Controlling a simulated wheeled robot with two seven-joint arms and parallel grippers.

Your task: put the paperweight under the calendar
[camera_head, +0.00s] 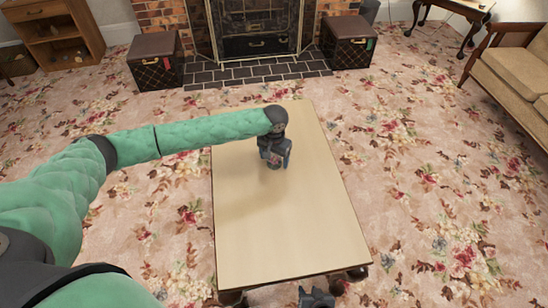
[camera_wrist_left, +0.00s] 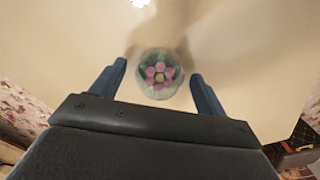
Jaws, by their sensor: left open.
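The paperweight (camera_wrist_left: 160,75) is a clear glass dome with pink flower shapes and green inside. It sits on the light wooden table (camera_head: 285,225). My left gripper (camera_head: 275,158) is above the table's far half, pointing down, with its jaws open. In the left wrist view the paperweight lies between the two blue fingers, with a gap on each side. In the head view the gripper partly hides it. My right gripper (camera_head: 317,298) shows only in part at the bottom edge, by the table's near end. I see no calendar in either view.
The rest of the tabletop is bare. Two dark trunks (camera_head: 157,68) (camera_head: 347,47) flank the brick fireplace (camera_head: 165,15). A sofa (camera_head: 515,65) stands at the right, a wooden cabinet (camera_head: 55,35) at the far left. Flowered carpet surrounds the table. A small white patch at the wrist view's top edge is unclear.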

